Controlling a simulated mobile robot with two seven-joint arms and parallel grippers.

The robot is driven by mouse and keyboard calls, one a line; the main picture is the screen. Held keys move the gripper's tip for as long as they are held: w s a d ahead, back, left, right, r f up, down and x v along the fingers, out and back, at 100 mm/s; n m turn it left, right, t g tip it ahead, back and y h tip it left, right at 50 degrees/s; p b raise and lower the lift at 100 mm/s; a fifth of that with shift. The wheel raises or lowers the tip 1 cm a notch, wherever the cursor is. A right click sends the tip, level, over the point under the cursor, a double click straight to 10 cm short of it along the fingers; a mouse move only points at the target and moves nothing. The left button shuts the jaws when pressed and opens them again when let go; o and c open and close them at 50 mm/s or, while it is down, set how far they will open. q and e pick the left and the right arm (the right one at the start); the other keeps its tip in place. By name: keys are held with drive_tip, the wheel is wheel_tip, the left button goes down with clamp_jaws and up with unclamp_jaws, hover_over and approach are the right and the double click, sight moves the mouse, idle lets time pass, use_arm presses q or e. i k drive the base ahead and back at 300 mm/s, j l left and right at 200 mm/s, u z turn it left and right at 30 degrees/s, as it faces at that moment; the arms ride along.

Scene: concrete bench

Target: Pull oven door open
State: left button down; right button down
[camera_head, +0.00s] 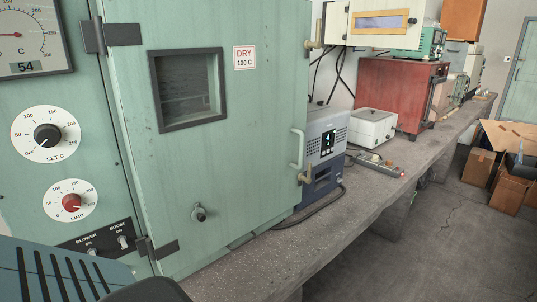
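The oven door (235,115) is a large pale green panel filling the left middle of the head view. It has a small dark-framed window (187,88) and a "DRY 100 C" label (244,58). A pale, upright bar handle (298,149) is on its right edge, with a brass-coloured latch above (313,45) and another below (305,174). Dark hinges (124,34) are on its left side. The door looks shut, but the seam at its right edge cannot be made out. Neither gripper is in view.
The oven's control panel (20,165) with dials is at left. A blue-grey instrument (325,145) stands close behind the handle. A white box (372,128) and red cabinet (390,92) stand farther along the concrete bench (345,215). Cardboard boxes (480,165) stand on the floor at right.

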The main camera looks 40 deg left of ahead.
sight(242, 159)
drive_tip(key=u, duration=1.55)
